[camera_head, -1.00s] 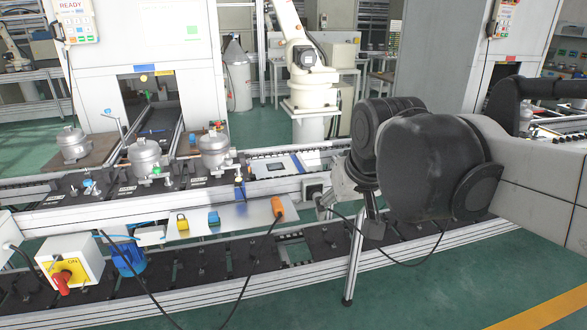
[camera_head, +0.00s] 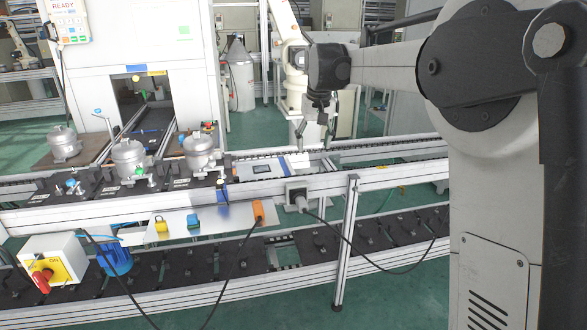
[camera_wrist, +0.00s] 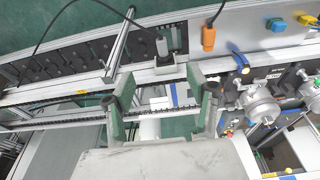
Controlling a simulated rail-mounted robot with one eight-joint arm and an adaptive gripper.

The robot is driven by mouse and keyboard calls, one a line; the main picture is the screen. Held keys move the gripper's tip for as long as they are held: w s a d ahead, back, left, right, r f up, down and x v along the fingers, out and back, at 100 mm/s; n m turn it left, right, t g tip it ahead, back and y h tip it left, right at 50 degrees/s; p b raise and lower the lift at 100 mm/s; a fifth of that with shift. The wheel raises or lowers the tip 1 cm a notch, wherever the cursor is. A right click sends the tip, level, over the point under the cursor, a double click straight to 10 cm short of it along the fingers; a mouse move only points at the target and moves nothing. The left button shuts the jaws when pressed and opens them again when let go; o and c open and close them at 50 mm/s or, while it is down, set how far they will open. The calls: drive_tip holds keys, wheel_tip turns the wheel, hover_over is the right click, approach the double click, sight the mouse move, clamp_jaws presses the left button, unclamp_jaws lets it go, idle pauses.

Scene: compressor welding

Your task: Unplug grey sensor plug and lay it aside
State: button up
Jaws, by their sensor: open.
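The grey sensor plug (camera_head: 300,203) sits in a dark square socket (camera_head: 293,191) on the front rail of the conveyor, with a black cable running from it to the right. In the wrist view the grey plug (camera_wrist: 162,46) shows above and beyond the fingertips, its cable curving off to the upper left. My gripper (camera_head: 316,142) is open and empty. It hangs over the conveyor, behind and above the plug, apart from it. In the wrist view the two fingers (camera_wrist: 161,80) are spread wide with nothing between them.
Silver compressors (camera_head: 199,152) stand on the conveyor to the left. A switch box (camera_head: 62,258) is lower left.

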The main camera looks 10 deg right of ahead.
drive_tip(key=g, duration=0.1)
hover_over(305, 210)
wheel_tip(305, 210, down, 8)
drive_tip(key=w+f+g, duration=0.2)
drive_tip(key=w+f, duration=0.3)
drive_tip(key=f, duration=0.5)
wheel_tip(305, 210, down, 14)
drive_tip(key=shift+w+a, duration=0.15)
clamp_jaws()
idle(0.4)
drive_tip(key=shift+s+b, duration=0.65)
drive_tip(key=shift+s, duration=1.95)
